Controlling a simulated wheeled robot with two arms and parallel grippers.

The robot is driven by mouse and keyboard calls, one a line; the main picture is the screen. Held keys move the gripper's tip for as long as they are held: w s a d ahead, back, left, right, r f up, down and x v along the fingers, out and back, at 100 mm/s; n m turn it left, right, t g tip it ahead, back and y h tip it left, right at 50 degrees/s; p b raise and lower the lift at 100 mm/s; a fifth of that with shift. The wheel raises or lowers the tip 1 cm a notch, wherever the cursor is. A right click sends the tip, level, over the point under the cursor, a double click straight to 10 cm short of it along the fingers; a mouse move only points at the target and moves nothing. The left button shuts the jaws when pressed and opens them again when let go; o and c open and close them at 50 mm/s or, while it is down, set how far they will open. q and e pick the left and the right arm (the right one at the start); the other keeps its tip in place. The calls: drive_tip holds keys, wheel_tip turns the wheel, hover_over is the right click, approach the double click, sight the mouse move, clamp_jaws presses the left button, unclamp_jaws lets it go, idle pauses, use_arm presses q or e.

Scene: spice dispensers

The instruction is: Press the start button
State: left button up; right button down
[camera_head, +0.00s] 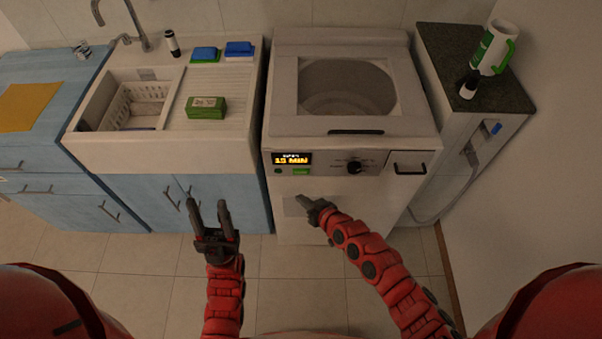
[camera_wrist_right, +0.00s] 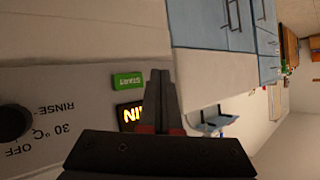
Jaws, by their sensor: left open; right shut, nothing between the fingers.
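The green start button (camera_head: 301,171) is on the washing machine's front panel (camera_head: 330,158), just below the lit display (camera_head: 291,158) reading 15 MIN. In the right wrist view the button (camera_wrist_right: 128,80) shows its START label, turned over, with the display (camera_wrist_right: 130,114) beside it. My right gripper (camera_head: 301,200) is shut and empty, a little below the button in the head view. In the wrist view its closed fingertips (camera_wrist_right: 160,74) are just right of the button and appear apart from it. My left gripper (camera_head: 208,204) is open and empty in front of the blue cabinet.
The dial (camera_head: 354,167) and a drawer handle (camera_head: 409,169) are right of the button. A sink (camera_head: 190,150) with sponges and a basket stands left of the machine. A dark counter (camera_head: 450,60) holding a bottle and a jug is at the right.

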sight(301, 172)
drive_tip(key=w+b, duration=0.4)
drive_tip(key=w, duration=0.2)
drive_tip(key=shift+w, duration=0.3)
drive_tip(key=shift+f+b, duration=0.1)
drive_tip(key=shift+b, duration=0.2)
idle(1.5)
drive_tip(key=shift+w+b, duration=0.4)
drive_tip(key=shift+b, duration=0.1)
